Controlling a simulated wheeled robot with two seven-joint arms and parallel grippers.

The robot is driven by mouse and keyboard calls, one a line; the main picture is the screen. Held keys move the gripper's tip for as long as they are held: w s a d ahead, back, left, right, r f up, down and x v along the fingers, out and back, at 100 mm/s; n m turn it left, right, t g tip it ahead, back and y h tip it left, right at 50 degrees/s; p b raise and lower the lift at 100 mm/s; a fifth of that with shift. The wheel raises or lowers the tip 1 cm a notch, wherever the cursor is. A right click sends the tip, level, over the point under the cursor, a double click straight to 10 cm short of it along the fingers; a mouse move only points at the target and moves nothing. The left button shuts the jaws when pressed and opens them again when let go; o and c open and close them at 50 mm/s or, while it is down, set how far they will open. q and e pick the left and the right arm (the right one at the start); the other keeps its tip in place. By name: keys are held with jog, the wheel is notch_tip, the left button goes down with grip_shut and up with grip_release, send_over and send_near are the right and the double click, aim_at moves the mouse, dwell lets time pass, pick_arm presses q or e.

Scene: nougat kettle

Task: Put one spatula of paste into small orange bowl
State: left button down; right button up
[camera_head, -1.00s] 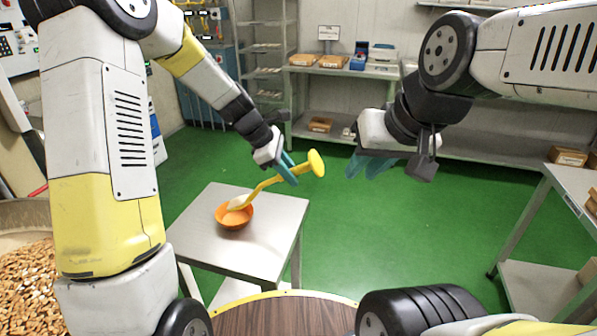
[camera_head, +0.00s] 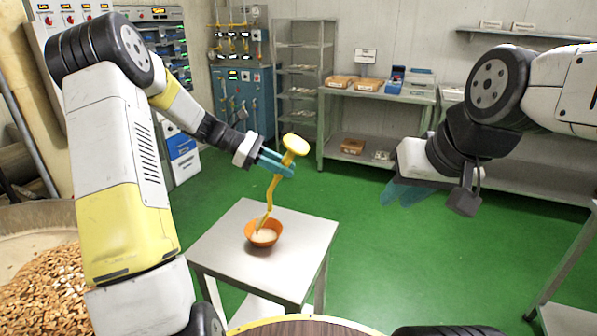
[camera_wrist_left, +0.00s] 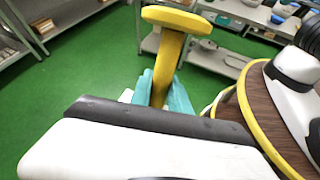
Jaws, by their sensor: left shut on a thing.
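A yellow spatula (camera_head: 271,190) with a wide round end is gripped near its top by my left gripper (camera_head: 277,166). The spatula stands nearly upright, and its lower end is inside the small orange bowl (camera_head: 277,238). Pale paste (camera_head: 264,235) shows in the bowl around the lower end. In the left wrist view the teal fingers (camera_wrist_left: 163,92) close around the yellow handle (camera_wrist_left: 170,60); the bowl is hidden there. My right gripper (camera_head: 412,190) hangs over the floor to the right, its teal fingers blurred or see-through, with nothing visible in it.
The bowl stands on a small grey metal table (camera_head: 220,258) with clear space around it. A large vat of nuts (camera_head: 45,285) is at the lower left. Shelves with boxes (camera_head: 352,146) stand along the back wall. Green floor (camera_head: 400,260) is open to the right.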

pick_arm(q)
jog(key=w+a+r+h, duration=0.2)
jog(key=a+r+h, duration=0.2)
jog(key=a, duration=0.4)
jog(key=shift+r+n+g+h, duration=0.3)
jog(key=shift+r+n+g, duration=0.1)
jog(key=shift+r, duration=0.15)
notch_tip(320, 180, up, 5)
jog(key=t+y, duration=0.1)
jog(key=y, duration=0.4)
jog(key=m+t+y, duration=0.1)
jog(key=y, duration=0.5)
jog(key=m+t+y, duration=0.1)
jog(key=y, duration=0.4)
jog(key=shift+y, duration=0.4)
